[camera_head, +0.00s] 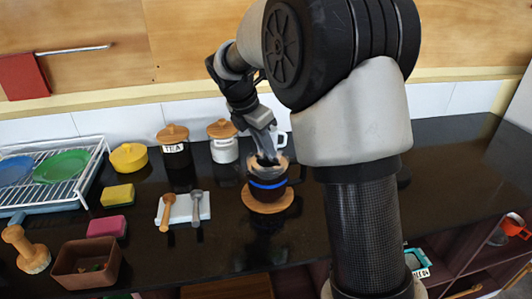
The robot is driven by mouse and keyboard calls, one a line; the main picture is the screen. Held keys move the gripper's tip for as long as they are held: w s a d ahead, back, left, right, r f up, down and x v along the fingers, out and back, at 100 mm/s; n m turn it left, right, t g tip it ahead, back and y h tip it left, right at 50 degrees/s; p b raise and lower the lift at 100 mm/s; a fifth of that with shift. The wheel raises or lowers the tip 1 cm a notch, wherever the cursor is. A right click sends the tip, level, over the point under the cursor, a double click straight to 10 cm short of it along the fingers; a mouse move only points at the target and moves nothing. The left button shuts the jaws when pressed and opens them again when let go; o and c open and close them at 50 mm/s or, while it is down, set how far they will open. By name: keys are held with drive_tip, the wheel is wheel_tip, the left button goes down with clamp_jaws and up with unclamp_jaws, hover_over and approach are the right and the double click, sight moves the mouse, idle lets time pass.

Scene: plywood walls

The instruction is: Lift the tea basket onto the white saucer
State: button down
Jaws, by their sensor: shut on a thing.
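A dark mug with a blue band (267,188) stands upright on a round wooden coaster (268,206) on the black counter. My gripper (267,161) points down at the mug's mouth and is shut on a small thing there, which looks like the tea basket. The basket is mostly hidden by the fingers and the rim, so I cannot tell how far it sits inside the mug. I cannot make out a white saucer; my arm covers part of the counter to the right.
A white mug (279,138), a white lidded jar (223,146) and a TEA jar (175,150) stand behind. Left are spoons on a white rest (183,208), sponges (107,226), a brown box (87,262) and a dish rack (62,178). The right counter looks clear.

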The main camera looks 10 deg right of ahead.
wheel_tip(320, 180, up, 17)
drive_tip(key=p, duration=0.3)
drive_tip(key=s+d+f+p, duration=0.1)
drive_tip(key=d+f, duration=0.3)
drive_tip(key=d, duration=0.8)
drive_tip(key=s+d+f+p, duration=0.1)
drive_tip(key=d+f, duration=0.4)
drive_tip(key=d, duration=0.7)
wheel_tip(320, 180, down, 10)
drive_tip(key=d+b, duration=0.1)
drive_tip(key=shift+b, duration=0.35)
drive_tip(key=shift+f, duration=0.2)
drive_tip(key=c, duration=1.7)
unclamp_jaws()
